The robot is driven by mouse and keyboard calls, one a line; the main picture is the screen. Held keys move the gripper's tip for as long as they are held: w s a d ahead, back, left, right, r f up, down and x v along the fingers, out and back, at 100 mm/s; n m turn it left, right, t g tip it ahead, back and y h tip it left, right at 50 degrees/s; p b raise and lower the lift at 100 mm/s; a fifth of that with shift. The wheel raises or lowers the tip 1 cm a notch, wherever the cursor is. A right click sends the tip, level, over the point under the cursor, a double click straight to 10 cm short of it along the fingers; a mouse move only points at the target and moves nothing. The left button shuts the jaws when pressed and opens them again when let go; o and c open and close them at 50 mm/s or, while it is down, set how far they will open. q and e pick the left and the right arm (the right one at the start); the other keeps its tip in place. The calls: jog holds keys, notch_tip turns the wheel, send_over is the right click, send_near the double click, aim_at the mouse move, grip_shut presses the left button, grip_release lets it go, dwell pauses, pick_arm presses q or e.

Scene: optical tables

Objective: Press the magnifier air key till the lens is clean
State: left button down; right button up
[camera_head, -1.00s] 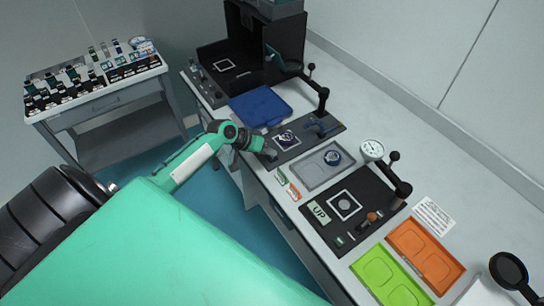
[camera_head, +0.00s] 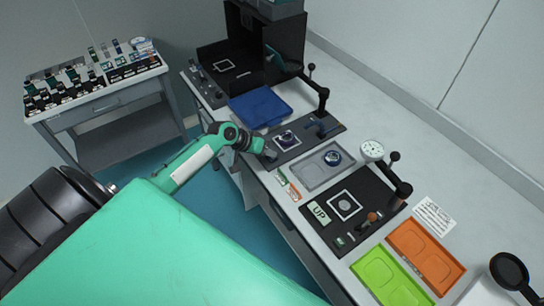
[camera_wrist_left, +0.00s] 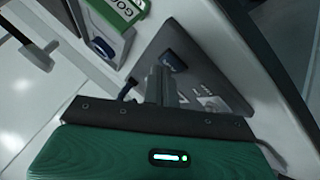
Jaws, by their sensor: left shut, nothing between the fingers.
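My left gripper (camera_head: 270,154) is shut and empty at the front edge of the dark magnifier plate (camera_head: 303,145). In the left wrist view, the closed fingers (camera_wrist_left: 160,82) are over this plate, close to a blue key (camera_wrist_left: 172,60); whether they touch it I cannot tell. The magnifier (camera_head: 276,58) is a dark round frame on a jointed arm (camera_head: 310,83) rising from the plate's back. Its lens is too small and oblique to judge its cleanness. A round part in a square frame (camera_head: 287,138) lies on the plate. My right gripper is not in view.
A blue tray (camera_head: 260,107) lies left of the plate. A grey tray (camera_head: 318,172) and a black plate with an UP label (camera_head: 318,212) lie to the right, then green (camera_head: 385,278) and orange (camera_head: 426,252) trays. A black booth (camera_head: 280,35) stands behind.

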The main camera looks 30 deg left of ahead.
aim_at(269, 158)
pick_arm(q)
jog(key=shift+r+p, duration=0.6)
jog(key=shift+r, duration=0.15)
jog(key=shift+r, duration=0.1)
notch_tip(269, 158, up, 5)
jog(key=p, duration=0.4)
jog(key=shift+p, duration=0.3)
